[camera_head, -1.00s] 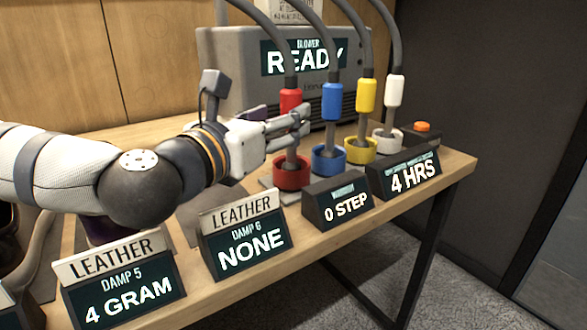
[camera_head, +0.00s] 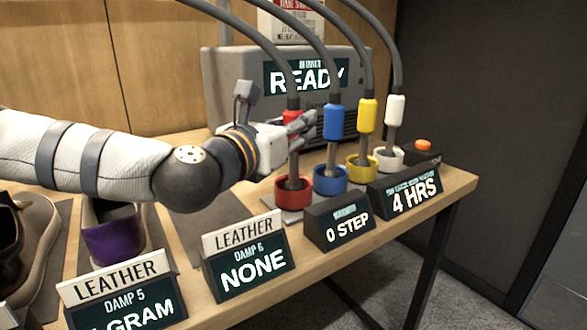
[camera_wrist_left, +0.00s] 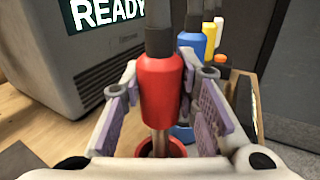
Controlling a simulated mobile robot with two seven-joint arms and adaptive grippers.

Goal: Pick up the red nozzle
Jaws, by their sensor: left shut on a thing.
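The red nozzle (camera_head: 291,119) hangs upright on a grey hose, its thin stem reaching down into the red cup (camera_head: 293,198). My left gripper (camera_head: 301,129) is shut on the red nozzle at its red body, and its fingers partly hide it in the head view. In the left wrist view the red nozzle (camera_wrist_left: 160,92) stands between the two finger pads, with the red cup (camera_wrist_left: 174,150) below. My right gripper is not in view.
Blue (camera_head: 333,121), yellow (camera_head: 367,114) and white (camera_head: 396,110) nozzles stand close by on the right in matching cups. The grey blower (camera_head: 225,90) reading READY is behind. Label signs line the front edge. A purple shoe (camera_head: 112,240) is at left.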

